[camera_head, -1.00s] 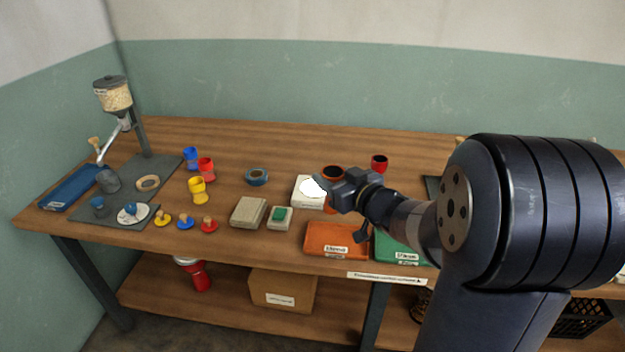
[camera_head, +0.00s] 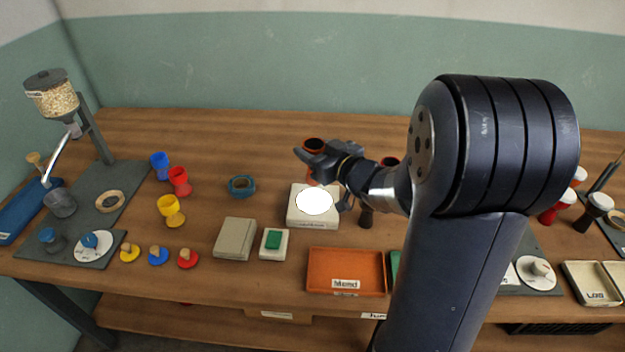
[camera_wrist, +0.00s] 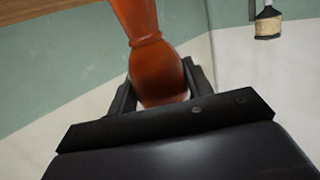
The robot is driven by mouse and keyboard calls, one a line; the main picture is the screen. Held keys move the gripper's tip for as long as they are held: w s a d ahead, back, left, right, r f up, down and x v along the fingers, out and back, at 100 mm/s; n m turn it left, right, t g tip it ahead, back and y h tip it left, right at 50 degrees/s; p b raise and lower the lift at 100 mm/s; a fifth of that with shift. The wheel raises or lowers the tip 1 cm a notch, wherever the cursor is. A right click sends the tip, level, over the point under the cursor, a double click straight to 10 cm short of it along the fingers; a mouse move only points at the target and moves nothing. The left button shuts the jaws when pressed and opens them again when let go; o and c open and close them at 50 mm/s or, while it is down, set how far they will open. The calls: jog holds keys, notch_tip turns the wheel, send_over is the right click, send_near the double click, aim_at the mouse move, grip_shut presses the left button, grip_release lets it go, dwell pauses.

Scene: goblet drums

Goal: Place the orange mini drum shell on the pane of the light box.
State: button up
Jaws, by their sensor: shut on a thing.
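The orange drum shell (camera_head: 313,145) is held upright in my gripper (camera_head: 308,160), its dark open mouth facing up. In the wrist view the shell (camera_wrist: 156,65) sits between the two fingers (camera_wrist: 160,92), with its narrow waist just beyond them. My gripper is shut on it. The light box (camera_head: 312,222) is a white box with a bright round pane (camera_head: 314,201) on top. In the head view the shell shows just behind and above the pane, apart from it. My gripper hides the shell's middle.
An orange tray (camera_head: 346,286) stands in front of the light box. A green-topped block (camera_head: 273,242), a grey-beige block (camera_head: 235,239) and a blue tape roll (camera_head: 242,186) lie to its left. A dark goblet (camera_head: 366,217) stands close to its right. The pane is bare.

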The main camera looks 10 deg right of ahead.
jog(key=shift+f+b, duration=0.5)
jog(key=shift+f, duration=2.8)
jog(key=shift+f, duration=0.1)
jog(key=shift+f, duration=0.15)
jog(key=o, duration=1)
jog(key=shift+r, duration=0.35)
jog(key=v, duration=1.2)
jog(key=shift+f, duration=0.2)
jog(key=shift+w, duration=0.1)
